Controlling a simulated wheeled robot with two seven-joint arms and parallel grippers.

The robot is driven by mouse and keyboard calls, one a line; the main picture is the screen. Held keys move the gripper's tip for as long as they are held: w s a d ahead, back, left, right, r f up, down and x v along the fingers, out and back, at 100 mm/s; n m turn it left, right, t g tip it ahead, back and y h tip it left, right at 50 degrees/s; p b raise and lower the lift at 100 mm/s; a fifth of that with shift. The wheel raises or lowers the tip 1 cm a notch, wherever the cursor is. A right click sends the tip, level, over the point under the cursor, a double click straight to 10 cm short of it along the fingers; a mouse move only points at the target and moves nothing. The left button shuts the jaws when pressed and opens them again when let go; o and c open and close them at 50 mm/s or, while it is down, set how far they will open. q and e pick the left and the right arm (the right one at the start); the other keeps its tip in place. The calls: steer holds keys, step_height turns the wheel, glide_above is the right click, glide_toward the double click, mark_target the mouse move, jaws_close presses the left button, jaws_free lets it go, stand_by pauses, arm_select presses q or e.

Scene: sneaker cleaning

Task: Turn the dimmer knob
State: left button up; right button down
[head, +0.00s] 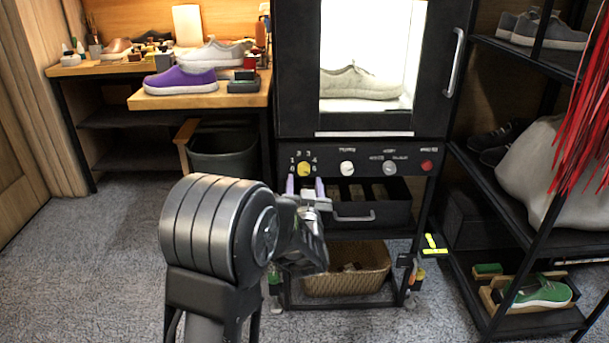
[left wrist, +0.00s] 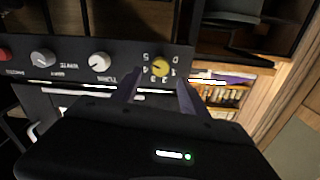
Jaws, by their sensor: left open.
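The control panel (head: 330,158) runs below the lit cabinet and carries a row of knobs. A yellow dimmer knob (head: 304,169) with numbers around it sits at the panel's left end. It also shows in the left wrist view (left wrist: 159,68), upside down, just beyond the fingertips. My left gripper (head: 305,187) is open, with its two fingers pointing up at the panel just below the yellow knob. In the left wrist view the fingers (left wrist: 160,84) lie on either side of the knob's line, apart from each other. I cannot tell whether they touch it. My right gripper is not in view.
The cabinet (head: 296,70) holds a pale sneaker (head: 358,83). White (head: 347,168) and grey (head: 389,168) knobs and a red button (head: 427,165) sit right of the yellow knob. An open drawer (head: 372,210) juts out below the panel. A shoe rack stands at right, a workbench at left.

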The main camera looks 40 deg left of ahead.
mark_target(304, 171)
arm_select(q)
steer(key=b+x, duration=0.1)
steer(key=x, duration=0.5)
steer(key=shift+f+b, duration=0.1)
steer(key=shift+b, duration=0.2)
steer(key=shift+c, duration=0.4)
steer(key=shift+s, duration=0.1)
jaws_close()
